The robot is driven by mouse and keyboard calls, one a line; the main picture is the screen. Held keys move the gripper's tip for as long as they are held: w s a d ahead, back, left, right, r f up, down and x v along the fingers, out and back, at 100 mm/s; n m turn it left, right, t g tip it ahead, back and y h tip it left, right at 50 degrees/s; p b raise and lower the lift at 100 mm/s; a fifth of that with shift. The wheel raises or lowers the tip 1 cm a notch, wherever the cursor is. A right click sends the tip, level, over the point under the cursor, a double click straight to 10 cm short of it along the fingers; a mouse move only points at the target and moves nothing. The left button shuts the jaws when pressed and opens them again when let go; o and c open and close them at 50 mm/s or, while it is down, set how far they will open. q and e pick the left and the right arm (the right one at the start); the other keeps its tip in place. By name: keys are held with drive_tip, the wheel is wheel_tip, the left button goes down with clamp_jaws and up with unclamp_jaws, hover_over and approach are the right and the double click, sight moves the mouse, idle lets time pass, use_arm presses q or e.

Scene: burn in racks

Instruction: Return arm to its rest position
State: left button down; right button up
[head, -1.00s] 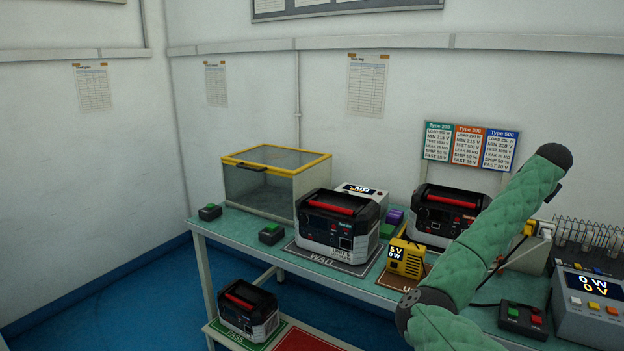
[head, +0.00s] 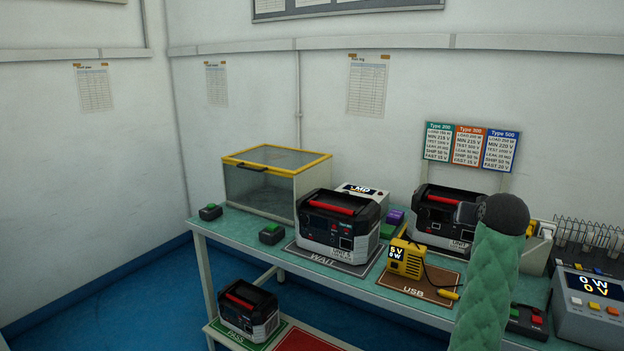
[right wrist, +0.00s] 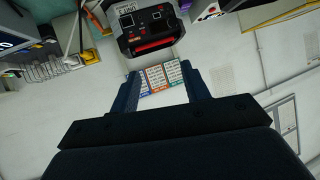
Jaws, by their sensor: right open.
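My right arm stands upright at the right of the head view, in a green quilted sleeve with a dark joint at its top. My right gripper shows in the right wrist view (right wrist: 162,90), its two dark fingers apart with nothing between them. That view is upside down; a black and grey power unit (right wrist: 150,22) is beyond the fingertips. In the head view this unit (head: 440,217) stands behind my arm, which hides part of it. My left arm and gripper are not in view.
The bench (head: 228,242) holds another unit (head: 338,225) on the WAIT mat, a yellow-framed box (head: 262,182), a yellow USB tester (head: 405,258) and a load meter (head: 590,305). A small unit (head: 248,309) sits on the PASS mat below. Type cards (head: 470,146) stand at the back.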

drive_tip(key=s+a+f+n+g+y, duration=0.2)
drive_tip(key=s+a+f+n, duration=0.1)
drive_tip(key=s+a+f, duration=0.8)
drive_tip(key=s+a+f+n+g+y, duration=0.1)
drive_tip(key=s+a+f+n+y, duration=0.1)
drive_tip(key=s+a+f, duration=0.9)
drive_tip(key=s+a+f+g, duration=0.1)
drive_tip(key=s+f+g, duration=0.2)
drive_tip(key=s+f, duration=0.9)
drive_tip(key=s+a+f+n+g, duration=0.1)
drive_tip(key=s+f+g, duration=0.3)
drive_tip(key=s+f, duration=0.8)
drive_tip(key=shift+s+a, duration=0.6)
drive_tip(key=shift+s, duration=0.45)
